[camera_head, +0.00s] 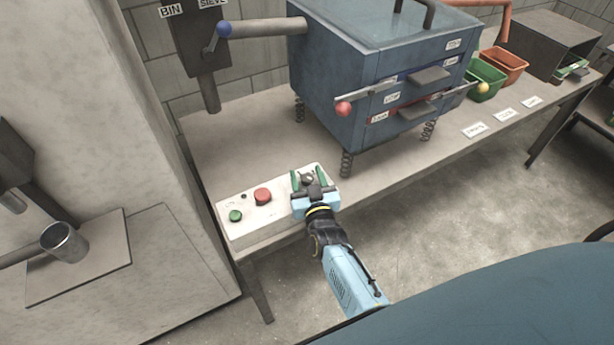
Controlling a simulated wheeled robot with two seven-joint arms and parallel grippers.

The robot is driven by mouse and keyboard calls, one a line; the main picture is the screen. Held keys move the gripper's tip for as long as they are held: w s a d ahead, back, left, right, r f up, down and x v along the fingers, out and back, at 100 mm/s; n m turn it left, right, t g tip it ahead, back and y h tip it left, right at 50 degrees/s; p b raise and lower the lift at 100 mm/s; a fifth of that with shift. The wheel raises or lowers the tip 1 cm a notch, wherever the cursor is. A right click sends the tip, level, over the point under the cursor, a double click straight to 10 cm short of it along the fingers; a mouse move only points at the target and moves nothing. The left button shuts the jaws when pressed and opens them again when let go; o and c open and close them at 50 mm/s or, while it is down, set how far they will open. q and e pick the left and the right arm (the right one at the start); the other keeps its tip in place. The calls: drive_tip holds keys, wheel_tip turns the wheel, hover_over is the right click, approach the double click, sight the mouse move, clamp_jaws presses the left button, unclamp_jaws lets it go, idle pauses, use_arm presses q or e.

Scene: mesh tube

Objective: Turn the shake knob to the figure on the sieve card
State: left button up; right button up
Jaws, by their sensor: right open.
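The shake knob, a small dark round knob (307,179), sits at the right end of a white control panel (249,225) on the bench. My right gripper (308,176) is over that end of the panel, its two green-lined fingers apart on either side of the knob. I cannot tell whether the fingers touch it. The knob's pointer and scale are too small and partly covered by the gripper. No card with a readable figure shows; white labels (474,130) lie along the bench's front edge, their text unclear. My left gripper is not in view.
A red button (263,196) and a green button (235,215) are on the panel left of my gripper. A blue sieve machine (345,85) on springs stands behind. Green (486,80) and orange (503,66) bins stand right.

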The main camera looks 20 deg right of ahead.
drive_tip(key=s+a+p, duration=0.1)
drive_tip(key=s+a, duration=0.1)
drive_tip(key=s, duration=1.1)
drive_tip(key=shift+a, duration=0.2)
drive_tip(key=shift+s+f, duration=0.1)
